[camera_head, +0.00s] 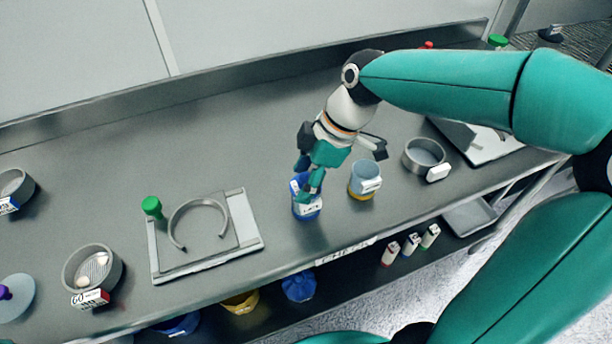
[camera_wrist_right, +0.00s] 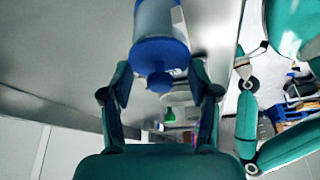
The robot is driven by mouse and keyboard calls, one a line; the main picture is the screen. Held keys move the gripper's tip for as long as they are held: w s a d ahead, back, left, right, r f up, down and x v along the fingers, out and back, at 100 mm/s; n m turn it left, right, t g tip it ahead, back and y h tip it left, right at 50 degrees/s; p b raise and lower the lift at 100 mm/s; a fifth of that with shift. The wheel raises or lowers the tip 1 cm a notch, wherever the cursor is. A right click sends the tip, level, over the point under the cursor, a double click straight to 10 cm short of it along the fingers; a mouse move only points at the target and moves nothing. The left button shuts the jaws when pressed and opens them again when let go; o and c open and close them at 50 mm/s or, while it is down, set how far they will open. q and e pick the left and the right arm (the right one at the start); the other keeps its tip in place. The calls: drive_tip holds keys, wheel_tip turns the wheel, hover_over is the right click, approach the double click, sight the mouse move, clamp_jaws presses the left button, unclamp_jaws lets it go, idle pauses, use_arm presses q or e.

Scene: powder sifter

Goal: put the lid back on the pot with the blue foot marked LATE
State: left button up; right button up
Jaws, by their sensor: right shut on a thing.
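The pot with the blue foot (camera_head: 307,212) stands on the steel bench, its white label partly covered by a finger. A blue lid (camera_head: 296,186) with a round knob is at its top. In the right wrist view, the lid (camera_wrist_right: 160,55) lies against the pot's pale body (camera_wrist_right: 158,18), between my fingers. My right gripper (camera_head: 306,178) is shut on the lid and reaches down over the pot; it also shows in the right wrist view (camera_wrist_right: 160,82). Whether the lid is fully seated is hard to tell. My left gripper is not in view.
A pot with a yellow foot (camera_head: 363,182) stands close to the right. A grey sieve (camera_head: 424,156) is beyond it. A tray (camera_head: 160,262) with an open ring and a green-knobbed tool lies left. Another round sieve (camera_head: 92,266) holds pale lumps. Bench between is clear.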

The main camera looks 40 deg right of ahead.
idle(0.3)
drive_tip(key=o, duration=0.9)
drive_tip(key=shift+o, duration=0.9)
drive_tip(key=shift+r, duration=0.1)
drive_tip(key=shift+r+p, duration=2.6)
drive_tip(key=shift+r, duration=0.85)
drive_tip(key=shift+c, duration=0.3)
